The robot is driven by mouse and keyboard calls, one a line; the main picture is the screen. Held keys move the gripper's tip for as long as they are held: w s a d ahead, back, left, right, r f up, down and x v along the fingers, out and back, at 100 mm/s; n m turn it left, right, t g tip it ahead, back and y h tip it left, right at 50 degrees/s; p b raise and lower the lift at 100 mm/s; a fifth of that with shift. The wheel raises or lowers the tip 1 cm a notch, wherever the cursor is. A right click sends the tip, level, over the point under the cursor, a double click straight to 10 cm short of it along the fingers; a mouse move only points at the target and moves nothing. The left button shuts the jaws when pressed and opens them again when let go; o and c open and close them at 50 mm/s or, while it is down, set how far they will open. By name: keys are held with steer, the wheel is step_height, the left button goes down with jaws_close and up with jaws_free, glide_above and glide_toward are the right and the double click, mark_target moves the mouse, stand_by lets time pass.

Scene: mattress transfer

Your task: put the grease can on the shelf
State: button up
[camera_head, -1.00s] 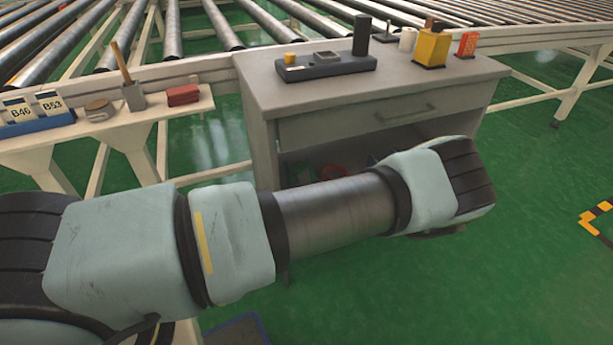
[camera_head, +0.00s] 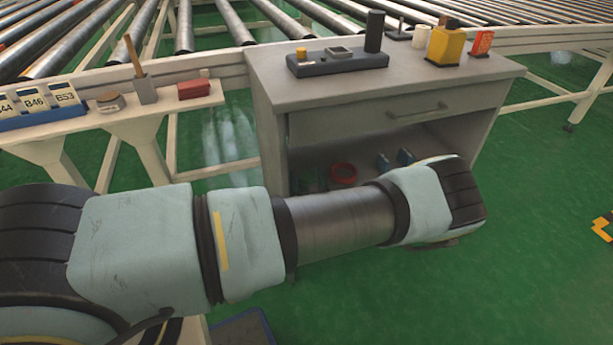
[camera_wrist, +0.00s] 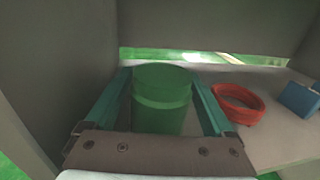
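The grease can, a green cylinder (camera_wrist: 162,100), stands upright between the two teal fingers of my gripper (camera_wrist: 162,78) in the wrist view. The fingertips appear to meet its sides near the rim, so my gripper looks shut on it. Its base is hidden behind the gripper's palm. The can is inside the open compartment of the grey cabinet (camera_head: 268,140), close to its left wall. The shelf floor (camera_wrist: 262,148) shows to the right of the can. I cannot tell whether the can rests on the floor. In the head view my arm hides the gripper.
A red ring (camera_wrist: 238,103) lies right of the can, with a blue object (camera_wrist: 299,98) further right. The cabinet top holds a dark tray (camera_head: 338,62), a black cylinder (camera_head: 374,31) and a yellow container (camera_head: 445,46). A side bench (camera_head: 190,112) stands left.

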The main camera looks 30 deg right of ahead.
steer(key=shift+o, duration=0.4)
steer(key=shift+r, duration=0.15)
steer(key=shift+s, duration=0.25)
steer(key=v, duration=1.1)
steer(key=shift+s, duration=0.25)
steer(key=shift+a, duration=0.15)
